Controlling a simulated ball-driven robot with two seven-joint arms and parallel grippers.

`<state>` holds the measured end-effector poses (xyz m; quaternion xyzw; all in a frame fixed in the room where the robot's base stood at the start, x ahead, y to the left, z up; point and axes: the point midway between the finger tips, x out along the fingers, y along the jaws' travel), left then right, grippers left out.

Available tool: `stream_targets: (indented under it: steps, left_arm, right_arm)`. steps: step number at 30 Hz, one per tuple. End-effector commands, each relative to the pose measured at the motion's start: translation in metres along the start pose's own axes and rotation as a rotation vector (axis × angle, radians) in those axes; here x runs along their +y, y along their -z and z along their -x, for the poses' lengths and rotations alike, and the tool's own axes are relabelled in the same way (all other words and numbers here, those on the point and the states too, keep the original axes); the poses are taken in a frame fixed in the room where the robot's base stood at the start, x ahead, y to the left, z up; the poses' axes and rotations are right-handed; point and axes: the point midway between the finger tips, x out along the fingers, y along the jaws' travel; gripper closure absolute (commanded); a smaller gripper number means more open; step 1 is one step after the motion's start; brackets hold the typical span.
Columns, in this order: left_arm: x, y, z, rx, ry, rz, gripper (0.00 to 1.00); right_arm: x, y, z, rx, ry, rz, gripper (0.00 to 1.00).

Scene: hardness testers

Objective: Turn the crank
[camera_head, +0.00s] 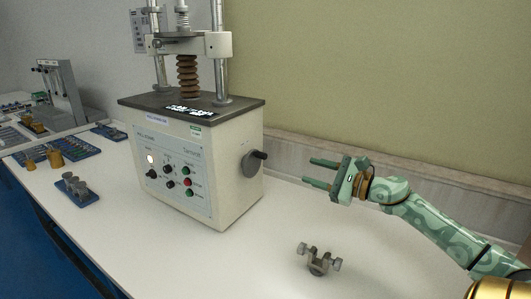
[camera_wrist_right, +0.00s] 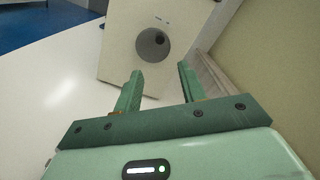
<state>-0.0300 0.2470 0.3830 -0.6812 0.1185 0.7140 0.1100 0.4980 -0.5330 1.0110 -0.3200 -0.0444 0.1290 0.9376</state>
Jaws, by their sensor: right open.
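The crank (camera_head: 252,164) is a dark grey disc with a black handle knob sticking out to the right. It sits on the right side face of the white tester (camera_head: 176,172). In the right wrist view the crank (camera_wrist_right: 153,46) shows as a round grey disc with a dark knob, beyond the fingertips. My right gripper (camera_head: 314,172) is open and empty, to the right of the crank and apart from it, fingers pointing toward the tester. In the right wrist view its two green fingers (camera_wrist_right: 161,75) are spread. My left gripper is not in view.
A small metal clamp (camera_head: 318,260) stands on the white table (camera_head: 262,265) in front of my right gripper. Blue trays (camera_head: 78,197) with metal parts lie left of the tester. A wall (camera_head: 370,80) rises close behind. The table between tester and clamp is clear.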

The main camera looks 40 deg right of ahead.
Motion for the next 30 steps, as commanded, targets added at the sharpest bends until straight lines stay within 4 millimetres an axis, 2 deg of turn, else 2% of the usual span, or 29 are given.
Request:
stream_targets:
  steps: [5,12,15,21,30]
  left_arm:
    - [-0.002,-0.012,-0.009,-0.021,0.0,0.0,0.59]
    - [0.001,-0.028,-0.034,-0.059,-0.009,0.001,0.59]
    - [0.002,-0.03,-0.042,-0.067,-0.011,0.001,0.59]
    - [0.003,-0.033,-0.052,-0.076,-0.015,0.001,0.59]
    - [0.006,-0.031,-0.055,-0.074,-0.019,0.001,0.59]
  right_arm:
    - [0.002,0.001,-0.025,0.0,-0.007,0.019,0.59]
    - [0.003,0.005,-0.083,0.003,-0.004,0.018,0.59]
    - [0.003,0.004,-0.101,0.0,-0.005,0.014,0.59]
    - [0.001,0.002,-0.128,0.0,-0.001,0.013,0.59]
    - [-0.001,0.0,-0.154,0.0,0.001,0.011,0.59]
